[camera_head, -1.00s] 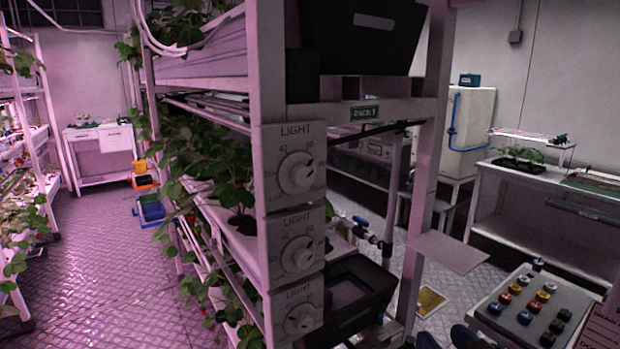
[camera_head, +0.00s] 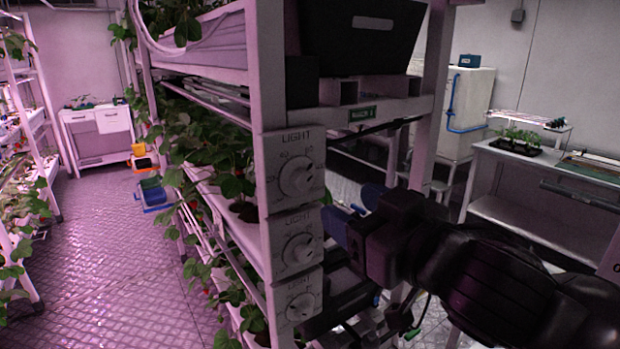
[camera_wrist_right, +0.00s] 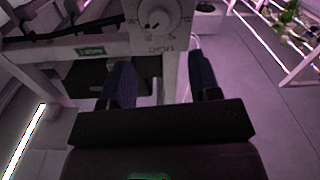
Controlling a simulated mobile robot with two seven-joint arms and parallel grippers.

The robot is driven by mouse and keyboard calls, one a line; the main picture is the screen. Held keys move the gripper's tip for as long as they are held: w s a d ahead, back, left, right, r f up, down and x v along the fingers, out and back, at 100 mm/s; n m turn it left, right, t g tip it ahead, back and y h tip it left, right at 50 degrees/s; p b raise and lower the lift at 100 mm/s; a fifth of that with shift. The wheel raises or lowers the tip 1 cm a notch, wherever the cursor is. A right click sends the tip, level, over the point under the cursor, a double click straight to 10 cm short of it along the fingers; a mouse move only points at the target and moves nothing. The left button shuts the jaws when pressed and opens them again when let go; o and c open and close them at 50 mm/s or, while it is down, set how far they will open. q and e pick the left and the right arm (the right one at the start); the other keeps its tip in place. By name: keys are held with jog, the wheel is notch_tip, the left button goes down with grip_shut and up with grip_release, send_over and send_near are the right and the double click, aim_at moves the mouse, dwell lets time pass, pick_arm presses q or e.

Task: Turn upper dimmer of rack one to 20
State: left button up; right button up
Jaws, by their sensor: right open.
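The rack post carries a column of white LIGHT dimmer panels. The upper dimmer (camera_head: 298,176) has a round white knob with scale marks around it; its exact setting is too small to read. A middle dimmer (camera_head: 298,249) and a lower dimmer (camera_head: 300,306) sit below it. My right gripper (camera_head: 340,222) is open and empty, just right of the panels, at about the middle dimmer's height. In the right wrist view its two blue fingers (camera_wrist_right: 161,85) are spread apart, with a dimmer knob (camera_wrist_right: 155,14) ahead beyond them. My left gripper is out of view.
A green rack label (camera_head: 362,114) is on the crossbar beside the upper dimmer. Strawberry plants (camera_head: 205,145) hang along the rack's left side. A bench (camera_head: 540,190) stands at the right.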

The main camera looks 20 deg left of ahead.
aim_at(306, 181)
jog(key=p+x, duration=0.1)
jog(key=x, duration=0.8)
jog(key=shift+w+a, duration=0.15)
jog(key=shift+a, duration=0.15)
jog(key=c, duration=0.9)
